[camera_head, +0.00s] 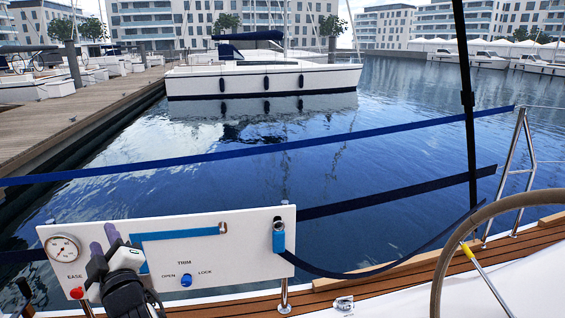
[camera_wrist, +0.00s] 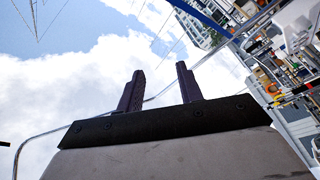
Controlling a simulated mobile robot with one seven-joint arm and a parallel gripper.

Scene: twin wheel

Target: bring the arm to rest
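My gripper (camera_head: 108,239) is at the lower left of the head view, raised in front of the white panel. Its two purple fingers stand apart with nothing between them. In the wrist view the fingers (camera_wrist: 159,90) also stand apart, with sky and cloud behind them and a gap between. The white panel (camera_head: 190,258) carries a round gauge, a blue strip and printed words. My gripper and wrist cover part of the panel between the gauge and the word TRIM. I cannot tell whether they touch it.
A blue knob (camera_head: 186,281) and a red button (camera_head: 77,293) sit low on the panel. A blue clip (camera_head: 279,238) is at its right end. A steering wheel rim (camera_head: 446,260) stands at the right. Blue straps (camera_head: 380,131) cross above the water.

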